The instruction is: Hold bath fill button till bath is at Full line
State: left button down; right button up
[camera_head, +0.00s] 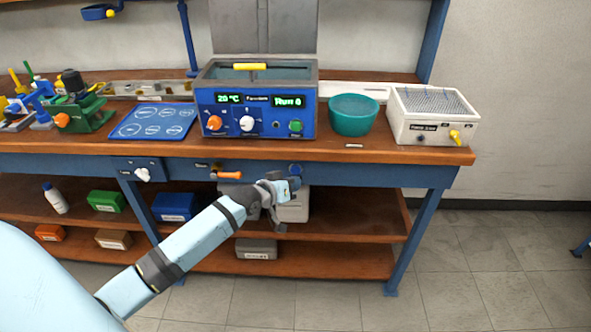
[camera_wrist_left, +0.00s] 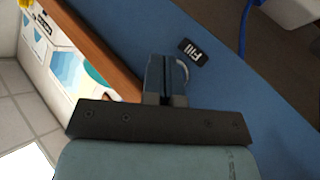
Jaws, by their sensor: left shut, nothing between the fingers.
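The bath (camera_head: 256,110) is a blue box on the bench, with lit displays and knobs on its front. Its open top shows dark water and a yellow bar; I cannot read a Full line or the level. The fill button (camera_head: 295,168) is a round blue button on the bench's front rail. My left gripper (camera_head: 294,183) is shut and empty, right at this button. In the left wrist view, the shut fingers (camera_wrist_left: 167,74) point at the blue rail beside a black "Fill" label (camera_wrist_left: 191,53). They hide most of the button; only a pale curved edge shows. I cannot tell whether it is pressed.
On the bench stand a teal bowl (camera_head: 353,114), a white box with a yellow tap (camera_head: 433,117), a blue mat (camera_head: 153,122) and a green vise (camera_head: 85,116). An orange handle (camera_head: 229,175) and a white valve (camera_head: 143,174) sit on the front rail. Shelves below hold boxes.

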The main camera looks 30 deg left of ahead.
pick_arm(q)
jog(key=s+d+p, duration=0.1)
jog(key=s, duration=0.1)
jog(key=s+d+p, duration=0.1)
jog(key=p, duration=0.1)
jog(key=shift+s+d, duration=0.15)
jog(key=shift+s, duration=0.2)
pick_arm(e)
notch_tip(320, 180, up, 4)
jog(key=shift+f, duration=0.25)
